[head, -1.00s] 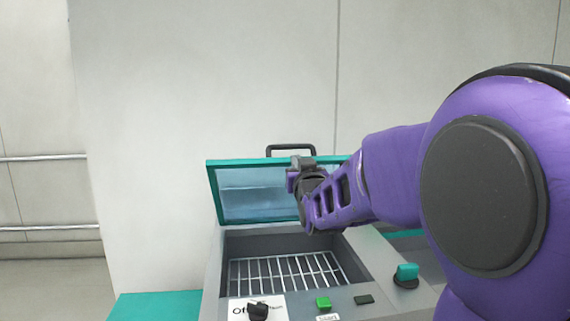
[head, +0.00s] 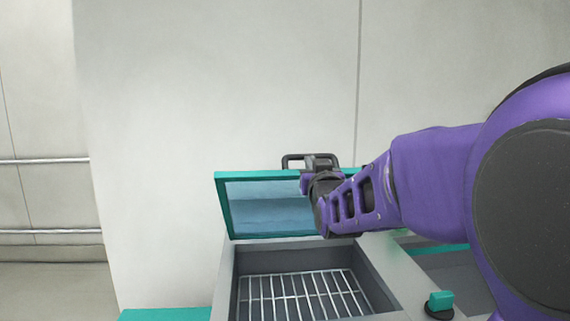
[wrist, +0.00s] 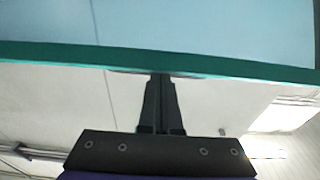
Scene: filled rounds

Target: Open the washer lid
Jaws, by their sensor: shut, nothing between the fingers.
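The washer lid (head: 225,205), a glass pane in a teal frame, stands raised and tilted up behind the washer's open basin in the head view. A dark handle (head: 290,158) rises at its top edge. My gripper (head: 320,161) is in front of the lid's right part, near the handle, and covers part of the frame. In the wrist view the shut, empty fingers (wrist: 160,78) reach up to the lid's teal edge (wrist: 220,66). I cannot tell whether they touch it.
The washer's basin (head: 250,256) is open and shows a wire rack (head: 305,292) inside. A teal knob (head: 440,299) sits at the right on the grey top. A plain wall (head: 220,90) stands behind. Rails (head: 45,160) run along the far left.

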